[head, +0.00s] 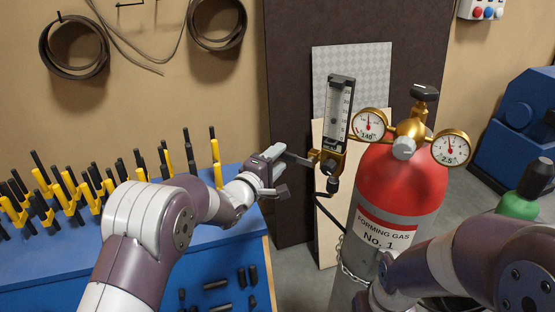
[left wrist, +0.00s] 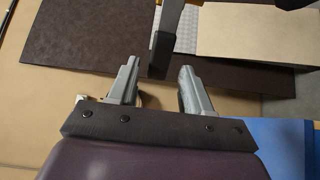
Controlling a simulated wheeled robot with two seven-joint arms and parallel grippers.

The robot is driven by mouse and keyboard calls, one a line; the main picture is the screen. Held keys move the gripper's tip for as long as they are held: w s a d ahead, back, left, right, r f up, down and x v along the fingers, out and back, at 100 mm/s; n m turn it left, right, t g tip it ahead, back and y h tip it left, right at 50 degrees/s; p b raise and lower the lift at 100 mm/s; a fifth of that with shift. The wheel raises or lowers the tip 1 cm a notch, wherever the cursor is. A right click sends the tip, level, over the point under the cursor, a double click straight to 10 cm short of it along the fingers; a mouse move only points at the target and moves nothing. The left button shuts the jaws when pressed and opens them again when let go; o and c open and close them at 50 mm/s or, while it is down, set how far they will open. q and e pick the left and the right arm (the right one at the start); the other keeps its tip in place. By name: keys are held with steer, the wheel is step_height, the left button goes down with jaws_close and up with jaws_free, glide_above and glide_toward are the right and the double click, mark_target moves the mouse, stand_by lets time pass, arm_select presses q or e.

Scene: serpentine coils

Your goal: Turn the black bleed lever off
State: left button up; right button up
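The black bleed lever (head: 298,159) sticks out to the left from the brass valve body (head: 327,160) under the flowmeter (head: 340,105), roughly level. My left gripper (head: 283,170) is at the lever's free end, its fingers pointing toward the valve. In the left wrist view the lever (left wrist: 163,45) reaches down into the gap between the two open fingers (left wrist: 158,72). Gaps show on both sides of it, and I cannot tell whether either finger touches it. My right arm comes in at the lower right; its gripper is out of view.
The red forming gas cylinder (head: 401,180) with two round gauges stands right of the valve, with a chain around it. A blue bench (head: 140,255) with several yellow-and-black clamps lies at the left. A dark panel (head: 290,100) stands behind the valve. A black hose hangs below it.

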arm_select(q)
steer(key=shift+s+a+b, duration=0.2)
steer(key=shift+s+b, duration=0.15)
steer(key=shift+b, duration=0.05)
steer(key=b+v, duration=0.4)
steer(key=v, duration=0.7)
steer(key=shift+s+a, duration=0.2)
steer(key=shift+s, duration=0.15)
